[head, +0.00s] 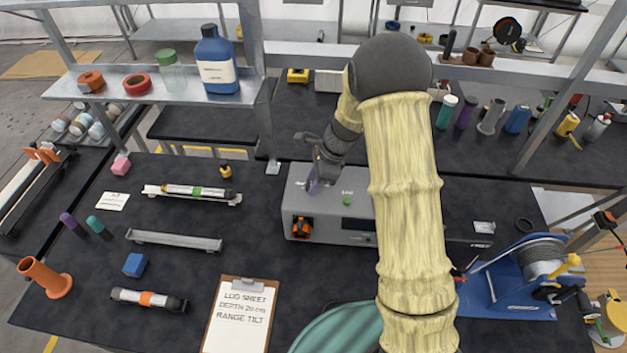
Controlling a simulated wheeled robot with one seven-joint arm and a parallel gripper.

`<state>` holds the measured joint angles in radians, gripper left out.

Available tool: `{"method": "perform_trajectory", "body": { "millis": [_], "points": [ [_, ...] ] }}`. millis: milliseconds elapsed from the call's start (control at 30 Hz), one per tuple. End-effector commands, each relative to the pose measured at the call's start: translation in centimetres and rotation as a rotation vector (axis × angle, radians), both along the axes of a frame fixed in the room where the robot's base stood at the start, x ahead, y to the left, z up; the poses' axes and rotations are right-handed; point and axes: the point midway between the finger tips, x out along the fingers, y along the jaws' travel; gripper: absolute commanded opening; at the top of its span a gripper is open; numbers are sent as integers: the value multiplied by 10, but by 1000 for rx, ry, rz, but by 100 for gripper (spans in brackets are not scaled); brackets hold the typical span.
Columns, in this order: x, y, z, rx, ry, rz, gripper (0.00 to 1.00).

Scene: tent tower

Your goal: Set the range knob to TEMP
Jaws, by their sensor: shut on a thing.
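A grey instrument box (330,237) stands at the middle of the dark bench. Its front has an orange fitting (301,228) and a dark display (358,225); a green button (347,202) is on top. My gripper (316,180) reaches down to the box's top left. My arm hides the box's right part.
A clipboard (240,318) reads "LOG SHEET, DEPTH 20 cm, RANGE TILT". A blue winch (510,285) stands at the right. Two tubes, a rail and a blue block (135,265) lie at the left. A shelf (145,88) with a blue bottle (216,62) overhangs the back left.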

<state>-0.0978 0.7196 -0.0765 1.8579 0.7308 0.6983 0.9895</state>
Motion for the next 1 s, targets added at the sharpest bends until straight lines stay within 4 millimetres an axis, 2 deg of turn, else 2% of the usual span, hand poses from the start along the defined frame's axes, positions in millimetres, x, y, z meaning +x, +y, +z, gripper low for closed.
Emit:
{"method": "perform_trajectory", "body": {
  "millis": [267, 1000],
  "points": [
    [3, -1, 1, -1, -2, 183, 8],
    [8, 3, 1, -3, -5, 838, 8]
  ]
}}
